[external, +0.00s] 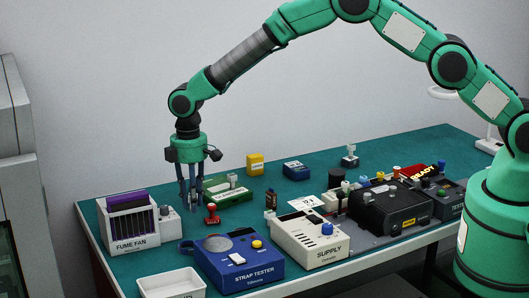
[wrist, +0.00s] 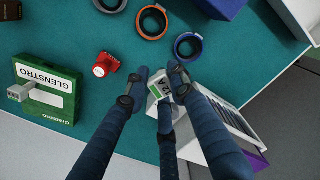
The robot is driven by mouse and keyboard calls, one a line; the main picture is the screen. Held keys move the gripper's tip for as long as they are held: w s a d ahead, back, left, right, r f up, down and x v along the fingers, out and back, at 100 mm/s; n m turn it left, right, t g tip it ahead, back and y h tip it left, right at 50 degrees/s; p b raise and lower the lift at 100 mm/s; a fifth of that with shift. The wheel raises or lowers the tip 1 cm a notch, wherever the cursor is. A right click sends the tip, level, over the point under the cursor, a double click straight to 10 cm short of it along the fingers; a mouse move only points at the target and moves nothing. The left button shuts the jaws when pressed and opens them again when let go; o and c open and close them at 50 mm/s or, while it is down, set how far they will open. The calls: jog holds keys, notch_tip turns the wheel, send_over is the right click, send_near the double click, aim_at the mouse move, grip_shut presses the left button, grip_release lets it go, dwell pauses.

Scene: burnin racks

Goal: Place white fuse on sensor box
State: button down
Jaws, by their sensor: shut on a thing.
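My gripper (external: 189,207) points down over the left part of the table, between the fume fan box and a green box. In the wrist view its fingers (wrist: 160,84) are closed around a small white piece (wrist: 164,90) with a green patch and a label that seems to read "2A"; it looks like the white fuse. The fingers cover part of it, and I cannot make it out in the external view. No box in view carries a readable sensor label, so I cannot tell which is the sensor box.
The fume fan box (external: 131,222) stands close left of my gripper. A red knobbed piece (external: 211,214) and the green box (external: 228,190) are to its right. The strap tester (external: 236,264), supply box (external: 312,239) and white bin (external: 170,286) stand nearer the front.

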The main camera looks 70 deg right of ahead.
jog(key=s+d+m+p, duration=0.1)
jog(key=s+d+m, duration=0.25)
jog(key=d, duration=1.05)
jog(key=s+d+m+p, duration=0.1)
jog(key=s+d+m, duration=0.2)
jog(key=s+d, duration=0.6)
jog(key=s+d+m+p, duration=0.1)
jog(key=s+d+m, duration=0.2)
jog(key=s+d, duration=0.6)
jog(key=s+d+m+y+p, duration=0.1)
jog(key=s+d+m, duration=0.2)
jog(key=s+d, duration=0.6)
jog(key=shift+s+d+f+m+p, duration=0.1)
jog(key=shift+d+f+m+p, duration=0.1)
jog(key=shift+d, duration=0.6)
jog(key=shift+s+d+f+m+p, duration=0.1)
jog(key=shift+d+m+p, duration=0.05)
jog(key=shift+d, duration=0.6)
jog(key=shift+w, duration=0.15)
jog(key=p, duration=0.2)
send_over(297, 166)
jog(key=shift+w+d+f, duration=0.1)
jog(key=shift+d+f, duration=0.15)
jog(key=shift+f, duration=0.45)
jog(key=shift+f, duration=0.1)
jog(key=shift+f+p, duration=0.35)
jog(key=shift+f, duration=1.35)
jog(key=shift+f, duration=0.15)
